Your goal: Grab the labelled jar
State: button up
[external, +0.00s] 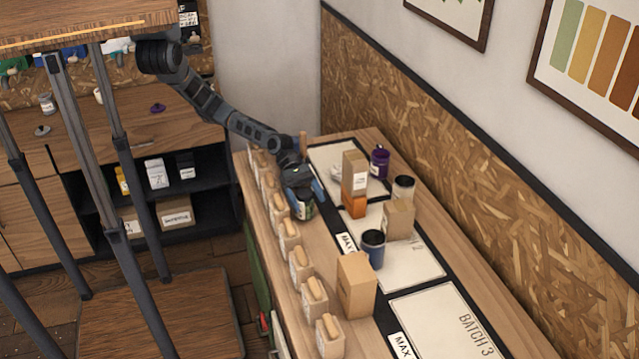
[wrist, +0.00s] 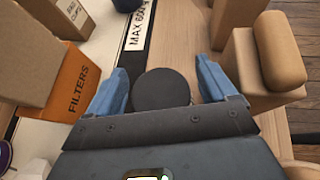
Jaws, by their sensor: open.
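A jar (external: 304,210) with a dark lid and a pale and green label, partly hidden by my gripper, stands on the wooden counter. In the wrist view its round dark lid (wrist: 161,90) lies between the two blue fingers, with small gaps at the sides. My gripper (external: 304,192) points down over the jar and is open around it; the fingers also show in the wrist view (wrist: 160,80). The jar's label is hidden in the wrist view.
Several tan wood-topped boxes (external: 301,264) line the counter's left edge. An orange filters box (wrist: 72,85) and a tall carton (external: 355,174) stand to the right of my gripper in the external view. Further right are a purple jar (external: 379,164) and a blue jar (external: 373,250).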

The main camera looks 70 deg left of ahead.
jog(key=shift+c, duration=0.5)
jog(key=c, duration=1.1)
